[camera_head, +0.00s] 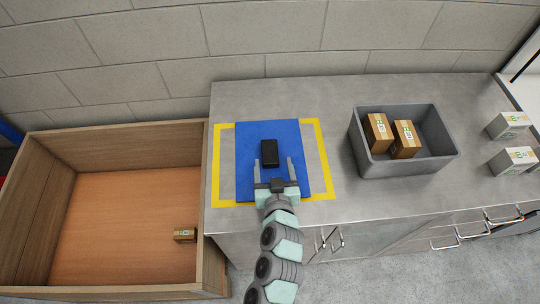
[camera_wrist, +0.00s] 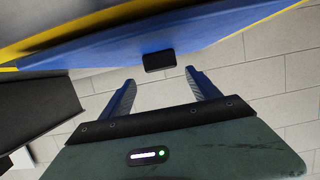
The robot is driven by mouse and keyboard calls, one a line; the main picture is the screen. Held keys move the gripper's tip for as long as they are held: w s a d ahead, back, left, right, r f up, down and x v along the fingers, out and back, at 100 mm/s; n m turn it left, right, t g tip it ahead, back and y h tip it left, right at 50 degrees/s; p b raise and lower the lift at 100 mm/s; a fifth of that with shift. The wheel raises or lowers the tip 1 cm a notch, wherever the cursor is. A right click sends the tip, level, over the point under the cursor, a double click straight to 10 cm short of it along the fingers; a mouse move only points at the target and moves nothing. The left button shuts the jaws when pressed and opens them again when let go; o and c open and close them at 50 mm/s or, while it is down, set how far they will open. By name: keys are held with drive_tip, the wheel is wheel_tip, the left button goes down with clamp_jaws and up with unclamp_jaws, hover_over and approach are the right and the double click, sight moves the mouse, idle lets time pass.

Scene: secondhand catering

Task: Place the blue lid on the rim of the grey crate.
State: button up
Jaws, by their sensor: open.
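The blue lid (camera_head: 249,183) lies flat on the counter inside a yellow tape outline, with a black block-shaped handle (camera_head: 269,153) on its middle. The lid (camera_wrist: 225,28) and handle (camera_wrist: 158,62) also show in the wrist view. My gripper (camera_head: 273,160) is open and empty over the near part of the lid. In the wrist view its fingertips (camera_wrist: 160,75) point toward the handle, which appears just beyond them and between them. I see no contact. The grey crate (camera_head: 410,170) stands open on the counter to the right, with two brown boxes inside.
Two white-and-grey boxes (camera_head: 509,125) (camera_head: 513,160) stand at the counter's right end. A large wooden bin (camera_head: 50,205) with a small brown box (camera_head: 185,234) is on the left. Bare counter (camera_head: 338,150) separates the lid and crate. A block wall (camera_head: 265,38) runs behind.

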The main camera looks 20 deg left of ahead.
sight(270, 153)
drive_tip(key=shift+x, duration=2.7)
drive_tip(key=shift+s+a, duration=0.15)
drive_tip(key=shift+a, duration=0.05)
drive_tip(key=shift+f, duration=0.1)
drive_tip(key=shift+c, duration=0.4)
clamp_jaws()
